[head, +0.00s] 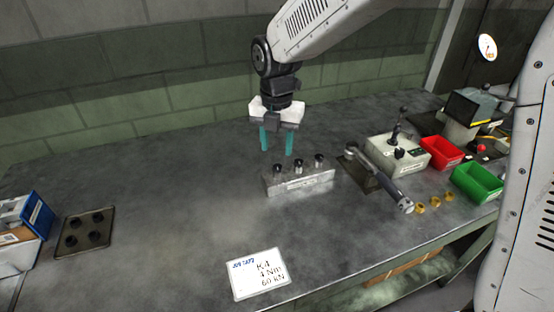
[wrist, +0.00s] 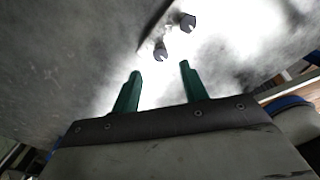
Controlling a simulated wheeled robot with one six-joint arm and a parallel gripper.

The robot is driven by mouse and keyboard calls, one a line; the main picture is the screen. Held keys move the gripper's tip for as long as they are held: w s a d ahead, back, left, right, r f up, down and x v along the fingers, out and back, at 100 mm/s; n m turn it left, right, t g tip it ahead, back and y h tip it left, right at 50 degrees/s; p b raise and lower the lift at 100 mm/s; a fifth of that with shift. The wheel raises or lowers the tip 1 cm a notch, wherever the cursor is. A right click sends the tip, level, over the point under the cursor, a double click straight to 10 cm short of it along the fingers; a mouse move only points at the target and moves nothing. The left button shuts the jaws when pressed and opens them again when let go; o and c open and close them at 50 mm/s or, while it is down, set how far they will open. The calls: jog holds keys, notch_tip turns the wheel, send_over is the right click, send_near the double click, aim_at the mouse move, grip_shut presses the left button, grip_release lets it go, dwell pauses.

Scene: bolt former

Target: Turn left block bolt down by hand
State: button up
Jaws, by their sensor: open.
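A grey metal block (head: 300,184) stands on the workbench in the head view, with three dark-headed bolts upright in its top. The left block bolt (head: 277,169) is at the block's left end, beside the middle bolt (head: 299,167) and the right bolt (head: 319,161). My gripper (head: 276,153) is open, its two green fingers pointing down just above and behind the left bolt. In the wrist view, my gripper (wrist: 159,70) has nothing between its fingers. Two bolt heads show beyond the fingertips there; glare washes out the block.
Right of the block are a wrench-like tool (head: 381,179), a control box (head: 398,154), red bin (head: 440,152), green bin (head: 478,182) and several brass pieces (head: 435,202). A card (head: 258,274) lies in front. A dark plate (head: 85,233) is far left. The left-middle bench is clear.

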aim_at(277, 166)
notch_tip(277, 166, down, 6)
jog(key=shift+r, duration=0.2)
grip_shut()
